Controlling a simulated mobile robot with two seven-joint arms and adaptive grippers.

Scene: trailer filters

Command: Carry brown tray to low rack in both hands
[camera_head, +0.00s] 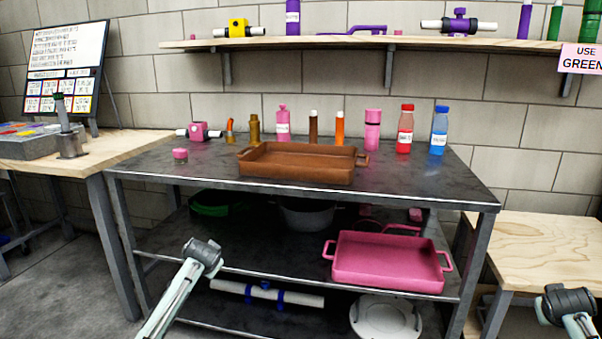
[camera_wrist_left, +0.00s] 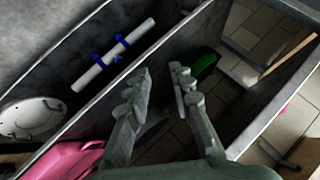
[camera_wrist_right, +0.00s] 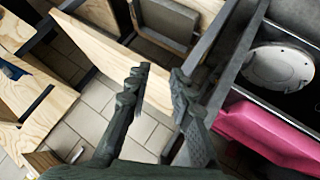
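The brown tray (camera_head: 297,163) sits on the dark top of the metal rack (camera_head: 215,180), near its front edge, with a handle at each short end. The rack has lower shelves; the middle shelf (camera_head: 290,252) holds a pink tray (camera_head: 390,262). My left gripper (camera_wrist_left: 160,80) is open and empty, in front of the rack's lower shelves. My right gripper (camera_wrist_right: 158,75) is open and empty, right of the rack near the wooden table. Neither gripper touches the brown tray. In the head view only my arms show at the bottom, and the fingertips are not clear.
Bottles, including a red one (camera_head: 405,130) and a blue one (camera_head: 439,131), stand along the back of the top. A pink piece (camera_head: 180,154) lies left of the brown tray. The bottom shelf holds a white pipe (camera_head: 266,294) and a round white disc (camera_head: 385,318). Wooden tables flank the rack.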

